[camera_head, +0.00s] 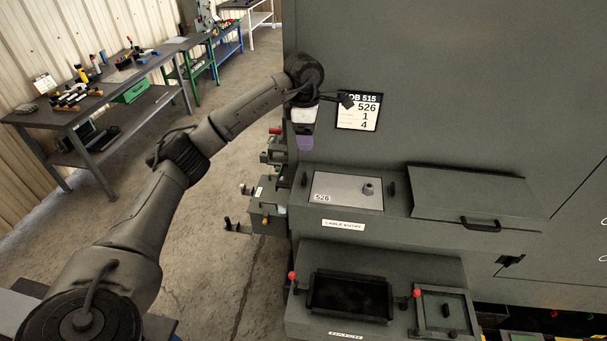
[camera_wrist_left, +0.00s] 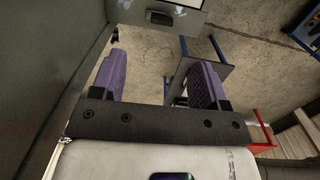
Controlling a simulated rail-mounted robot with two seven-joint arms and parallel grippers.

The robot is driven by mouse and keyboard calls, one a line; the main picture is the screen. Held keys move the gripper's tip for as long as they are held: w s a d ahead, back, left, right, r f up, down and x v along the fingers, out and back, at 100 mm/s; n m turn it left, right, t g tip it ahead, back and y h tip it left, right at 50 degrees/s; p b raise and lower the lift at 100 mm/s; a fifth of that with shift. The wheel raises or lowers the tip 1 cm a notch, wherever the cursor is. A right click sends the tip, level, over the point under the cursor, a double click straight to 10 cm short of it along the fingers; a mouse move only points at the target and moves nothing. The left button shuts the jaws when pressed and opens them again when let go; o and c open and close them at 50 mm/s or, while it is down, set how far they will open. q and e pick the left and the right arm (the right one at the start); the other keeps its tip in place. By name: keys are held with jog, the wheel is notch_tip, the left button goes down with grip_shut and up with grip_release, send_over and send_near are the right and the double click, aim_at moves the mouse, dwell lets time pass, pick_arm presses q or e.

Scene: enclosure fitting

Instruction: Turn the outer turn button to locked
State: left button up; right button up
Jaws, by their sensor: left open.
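A light grey cover plate (camera_head: 334,191) marked 526 lies above the CABLE ENTRY label. A small dark turn button (camera_head: 304,179) stands at the plate's left end and another turn button (camera_head: 391,188) at its right end. I cannot tell for sure which is the outer one, or whether either is locked. My left gripper (camera_head: 305,143), with purple fingers, hangs just above the plate's left end, apart from the buttons. In the left wrist view its fingers (camera_wrist_left: 157,80) are spread with nothing between them. My right gripper is not in view.
The tall grey enclosure (camera_head: 450,90) fills the right, with a placard (camera_head: 358,111). Beside the plate is a hooded lid with a handle (camera_head: 480,223). Below is a dark tray (camera_head: 350,297) with red-knobbed levers.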

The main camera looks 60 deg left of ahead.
aim_at(303, 176)
pick_arm(q)
jog(key=shift+g, duration=0.3)
jog(key=f, duration=0.8)
jog(key=s+f+p, duration=0.1)
jog(key=f, duration=0.3)
jog(key=shift+a, duration=0.15)
jog(key=shift+f, duration=0.95)
jog(key=c, duration=0.9)
